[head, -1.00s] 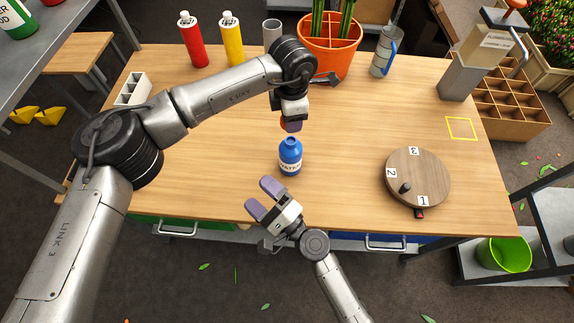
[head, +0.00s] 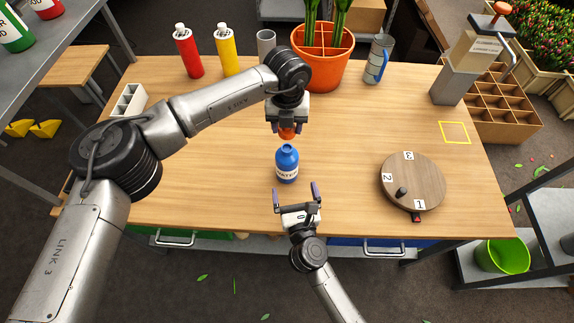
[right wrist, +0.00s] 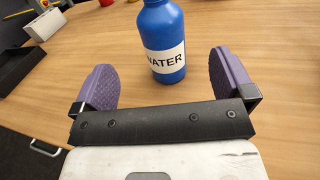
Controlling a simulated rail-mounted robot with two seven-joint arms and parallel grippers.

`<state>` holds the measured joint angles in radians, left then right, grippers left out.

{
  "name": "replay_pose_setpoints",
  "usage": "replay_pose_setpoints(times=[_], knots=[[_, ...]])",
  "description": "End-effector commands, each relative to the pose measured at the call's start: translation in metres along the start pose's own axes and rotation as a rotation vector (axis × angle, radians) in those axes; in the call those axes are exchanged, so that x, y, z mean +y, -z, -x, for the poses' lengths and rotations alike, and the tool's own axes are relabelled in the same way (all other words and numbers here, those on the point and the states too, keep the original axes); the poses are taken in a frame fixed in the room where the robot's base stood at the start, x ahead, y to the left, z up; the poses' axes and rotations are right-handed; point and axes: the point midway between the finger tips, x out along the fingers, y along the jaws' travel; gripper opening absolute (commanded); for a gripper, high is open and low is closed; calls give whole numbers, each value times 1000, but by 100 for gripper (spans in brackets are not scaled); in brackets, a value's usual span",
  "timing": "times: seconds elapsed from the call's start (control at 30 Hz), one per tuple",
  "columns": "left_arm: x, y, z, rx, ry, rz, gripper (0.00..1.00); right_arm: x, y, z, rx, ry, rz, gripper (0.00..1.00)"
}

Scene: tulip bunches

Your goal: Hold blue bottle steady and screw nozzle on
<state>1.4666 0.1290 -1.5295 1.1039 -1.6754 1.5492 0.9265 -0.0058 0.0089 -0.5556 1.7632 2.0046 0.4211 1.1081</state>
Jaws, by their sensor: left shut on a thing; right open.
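The blue bottle (head: 287,164) with a white WATER label stands upright near the middle front of the table. It also shows in the right wrist view (right wrist: 162,38), ahead of and between the fingers. My left gripper (head: 287,126) is above and just behind the bottle, shut on an orange nozzle (head: 287,133). The nozzle is apart from the bottle in the head view, and mostly hidden by the gripper. My right gripper (head: 295,193) is open and empty in front of the bottle, its two purple fingers pointing toward it. In the right wrist view (right wrist: 163,80) the fingers do not touch the bottle.
A round wooden turntable (head: 412,181) with numbers sits to the right. A red bottle (head: 188,54), a yellow bottle (head: 228,53), a grey cup (head: 266,43) and an orange planter (head: 322,62) stand at the back. A yellow outlined square (head: 454,132) marks the table. Space beside the bottle is clear.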

Motion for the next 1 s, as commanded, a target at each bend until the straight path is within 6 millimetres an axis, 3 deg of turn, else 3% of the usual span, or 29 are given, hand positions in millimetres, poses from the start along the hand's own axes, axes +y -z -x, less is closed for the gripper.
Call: replay_pose_setpoints(times=[0.47,1.0], knots=[[0,0,0,0,0,1,26,0,-1,-8,-3,-1,2,100],[0,0,0,0,0,0,26,1,-1,-90,-2,-2,2,100]])
